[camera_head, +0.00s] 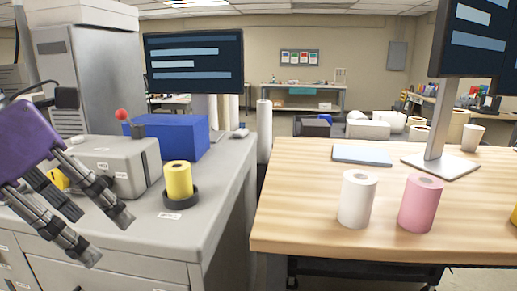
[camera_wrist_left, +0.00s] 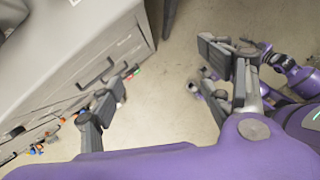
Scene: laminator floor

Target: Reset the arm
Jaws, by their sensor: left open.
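My left gripper (camera_head: 108,232) is open and empty at the left of the head view, in front of the grey machine counter (camera_head: 220,178). In the left wrist view its two fingers (camera_wrist_left: 165,95) are spread apart, with bare floor visible between them. A purple arm of mine shows at the right of that view. My right gripper cannot be made out in the head view.
A yellow roll (camera_head: 178,180) stands in a dark round holder (camera_head: 181,200) on the counter, near a blue box (camera_head: 178,134). On the wooden table (camera_head: 310,190) stand a white roll (camera_head: 357,199), a pink roll (camera_head: 420,203) and a monitor stand (camera_head: 440,166).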

